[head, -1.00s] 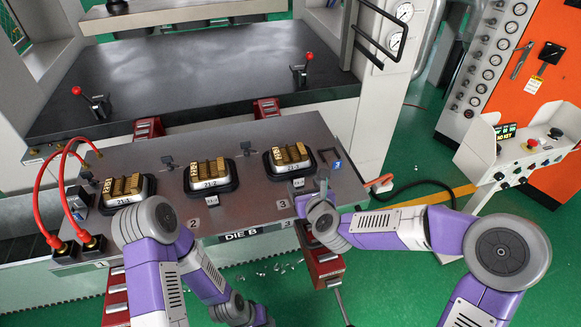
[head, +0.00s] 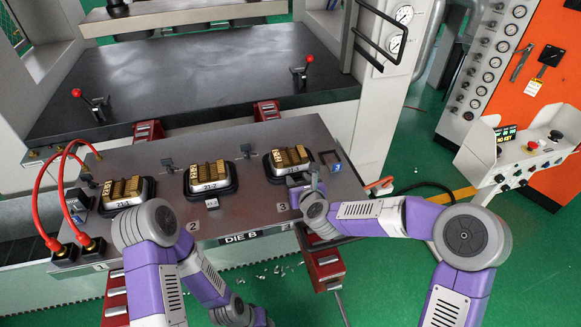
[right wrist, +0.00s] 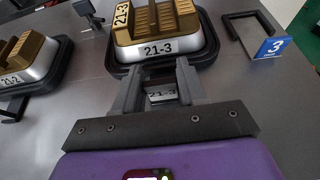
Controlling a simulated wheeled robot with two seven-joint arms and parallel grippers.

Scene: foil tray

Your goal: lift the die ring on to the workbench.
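A gold block in a silver ring-like base marked 21-3 (head: 288,162) sits in a black tray on the steel die plate (head: 255,205), which is marked DIE B. It also shows in the right wrist view (right wrist: 160,47). I cannot tell any other die ring apart. My right gripper (right wrist: 158,75) is open, its fingers just in front of this base, on either side of a small 21-3 tag (right wrist: 161,94). In the head view my right gripper (head: 306,184) is near the plate's right end. My left gripper is not in view. No workbench is clearly identifiable.
Similar blocks 21-2 (head: 211,178) and 21-1 (head: 127,193) stand to the left. Red hoses (head: 64,190) rise at the plate's left end. A black bracket (right wrist: 240,35) and blue 3 sign (right wrist: 272,48) stand right of 21-3.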

